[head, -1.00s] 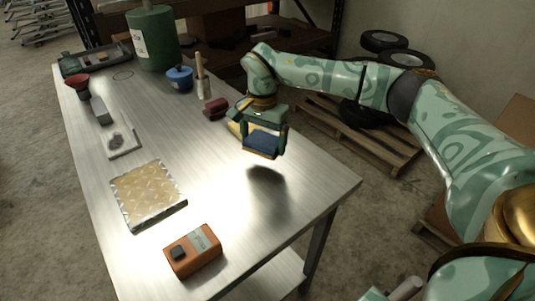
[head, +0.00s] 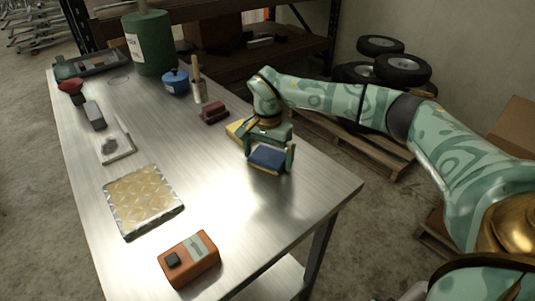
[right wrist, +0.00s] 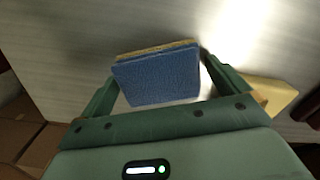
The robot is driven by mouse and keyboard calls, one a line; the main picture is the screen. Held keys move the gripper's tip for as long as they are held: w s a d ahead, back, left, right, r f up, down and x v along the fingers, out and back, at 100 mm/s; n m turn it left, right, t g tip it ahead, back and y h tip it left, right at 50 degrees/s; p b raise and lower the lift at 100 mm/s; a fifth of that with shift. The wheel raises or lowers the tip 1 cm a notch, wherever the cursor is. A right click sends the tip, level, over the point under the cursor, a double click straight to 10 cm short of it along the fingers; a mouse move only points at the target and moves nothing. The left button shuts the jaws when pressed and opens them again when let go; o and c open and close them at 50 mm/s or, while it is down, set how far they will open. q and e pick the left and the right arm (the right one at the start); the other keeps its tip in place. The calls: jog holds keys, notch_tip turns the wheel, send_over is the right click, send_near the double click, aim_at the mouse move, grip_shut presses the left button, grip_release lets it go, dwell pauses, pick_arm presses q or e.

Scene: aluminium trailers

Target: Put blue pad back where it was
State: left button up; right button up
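The blue pad (head: 267,157), with a tan layer along one edge, is between the fingers of my right gripper (head: 270,153) at the right side of the metal table (head: 215,178). In the right wrist view the pad (right wrist: 158,78) spans between the two fingertips (right wrist: 160,68), which are shut on its sides. It is low over the tabletop; I cannot tell whether it touches. A yellow block (head: 235,130) lies just behind the gripper, partly hidden, and shows at the right in the wrist view (right wrist: 268,92). My left gripper is not in view.
A dark red block (head: 213,112), a blue pot (head: 176,82) and a green drum (head: 150,43) stand farther back. A patterned plate (head: 143,200) and an orange box (head: 189,260) are at the left and front. The table between them and the gripper is clear.

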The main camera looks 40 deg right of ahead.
aim_at(268, 155)
notch_tip(268, 155, up, 12)
jog(key=p, duration=0.4)
jog(key=shift+r, duration=0.15)
